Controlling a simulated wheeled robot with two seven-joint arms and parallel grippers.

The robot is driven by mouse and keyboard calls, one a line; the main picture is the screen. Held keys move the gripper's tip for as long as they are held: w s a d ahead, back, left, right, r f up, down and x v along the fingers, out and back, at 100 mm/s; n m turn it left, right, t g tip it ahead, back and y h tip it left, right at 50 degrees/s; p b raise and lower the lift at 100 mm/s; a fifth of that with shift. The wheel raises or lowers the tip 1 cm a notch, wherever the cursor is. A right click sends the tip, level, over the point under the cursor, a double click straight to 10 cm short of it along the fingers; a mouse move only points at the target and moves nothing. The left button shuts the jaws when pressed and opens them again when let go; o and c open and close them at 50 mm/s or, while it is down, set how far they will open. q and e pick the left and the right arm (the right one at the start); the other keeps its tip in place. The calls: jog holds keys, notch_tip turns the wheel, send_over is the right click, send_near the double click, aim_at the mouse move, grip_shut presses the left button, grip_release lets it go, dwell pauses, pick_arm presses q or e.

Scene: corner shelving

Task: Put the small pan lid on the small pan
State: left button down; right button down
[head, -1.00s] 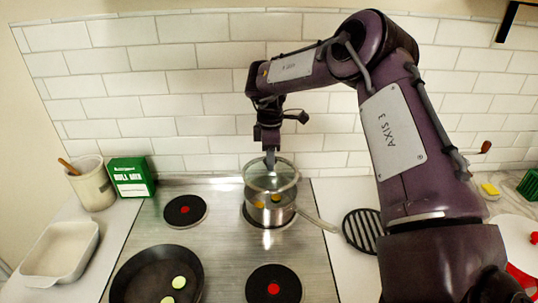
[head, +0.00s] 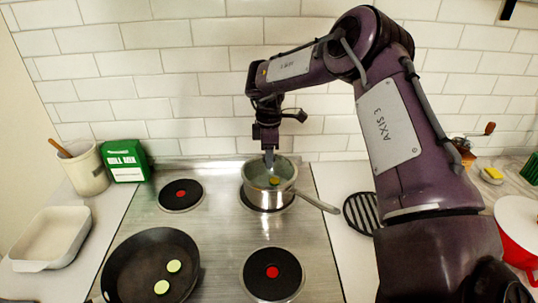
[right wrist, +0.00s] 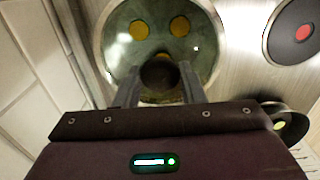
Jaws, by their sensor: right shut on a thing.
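The small pan (head: 268,200) is a steel saucepan on the back right burner, its handle pointing right and toward the front. The round glass lid (head: 257,172) lies level over the pan's mouth, at about the rim; whether it fully rests there I cannot tell. My right gripper (head: 269,160) comes down from above and is shut on the lid's dark knob (right wrist: 160,74). In the right wrist view, yellow slices (right wrist: 179,26) show through the lid's glass (right wrist: 120,48). My left gripper is not in view.
A black frying pan (head: 137,263) with green slices stands front left on the hob. The front right burner (head: 272,273) and back left burner (head: 180,194) are bare. A black trivet (head: 361,212) lies right of the hob. The tiled wall (head: 190,90) is close behind.

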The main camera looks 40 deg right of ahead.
jog(key=shift+f+b, duration=0.1)
jog(key=shift+b, duration=0.35)
dwell(0.6)
jog(key=c, duration=0.8)
grip_release()
jog(key=shift+c, duration=0.2)
notch_tip(320, 180, up, 8)
jog(key=shift+f+p, duration=0.1)
jog(key=shift+p, duration=0.25)
jog(key=shift+s+a, duration=0.1)
